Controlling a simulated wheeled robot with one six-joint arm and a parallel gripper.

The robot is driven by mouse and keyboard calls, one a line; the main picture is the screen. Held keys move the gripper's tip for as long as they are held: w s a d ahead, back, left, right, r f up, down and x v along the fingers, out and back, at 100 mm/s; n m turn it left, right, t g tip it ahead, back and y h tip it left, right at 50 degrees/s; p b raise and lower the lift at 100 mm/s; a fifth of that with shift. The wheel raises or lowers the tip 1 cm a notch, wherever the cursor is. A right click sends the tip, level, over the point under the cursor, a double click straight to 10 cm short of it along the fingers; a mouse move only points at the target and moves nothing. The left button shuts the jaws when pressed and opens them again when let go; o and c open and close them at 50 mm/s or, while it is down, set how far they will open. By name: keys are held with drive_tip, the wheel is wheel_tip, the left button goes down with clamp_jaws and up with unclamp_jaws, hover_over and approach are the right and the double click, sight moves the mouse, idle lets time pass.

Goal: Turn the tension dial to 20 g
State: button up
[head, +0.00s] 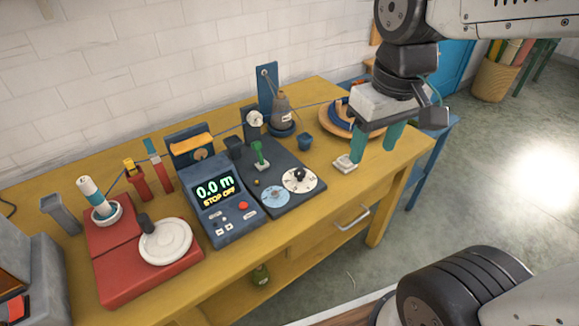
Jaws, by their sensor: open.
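Two round dials lie on the dark base plate (297,203) in the middle of the table: a white dial (292,187) with a black knob (299,174), and a smaller light blue dial (274,197) to its left. Their markings are too small to read, so I cannot tell the setting or which is the tension dial. My gripper (372,156) has green fingers, apart and empty, pointing down to the right of the white dial. It appears clear of both dials.
A console (222,218) reads "0.0 m" and "STOP OFF". A green lever (260,155) stands behind the dials. A small white block (345,163) lies near my left finger. A red unit (125,268) is at left, and a round wooden tray (329,124) is behind my gripper.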

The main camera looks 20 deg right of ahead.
drive_tip(key=w+a+f+n, duration=0.1)
drive_tip(key=w+f+n, duration=0.1)
drive_tip(key=w+f, duration=0.35)
drive_tip(key=w+a+f+n, duration=0.1)
drive_tip(key=w+f, duration=0.1)
drive_tip(key=w, duration=0.7)
drive_tip(key=n+g, duration=0.1)
drive_tip(key=n, duration=0.2)
hover_over(300, 171)
wheel_tip(300, 171, down, 11)
drive_tip(key=shift+s+f, duration=0.1)
drive_tip(key=shift+f, duration=0.1)
drive_tip(key=shift+n, duration=0.3)
wheel_tip(300, 171, down, 8)
drive_tip(key=shift+r, duration=0.1)
drive_tip(key=shift+c, duration=0.3)
drive_tip(key=c, duration=0.9)
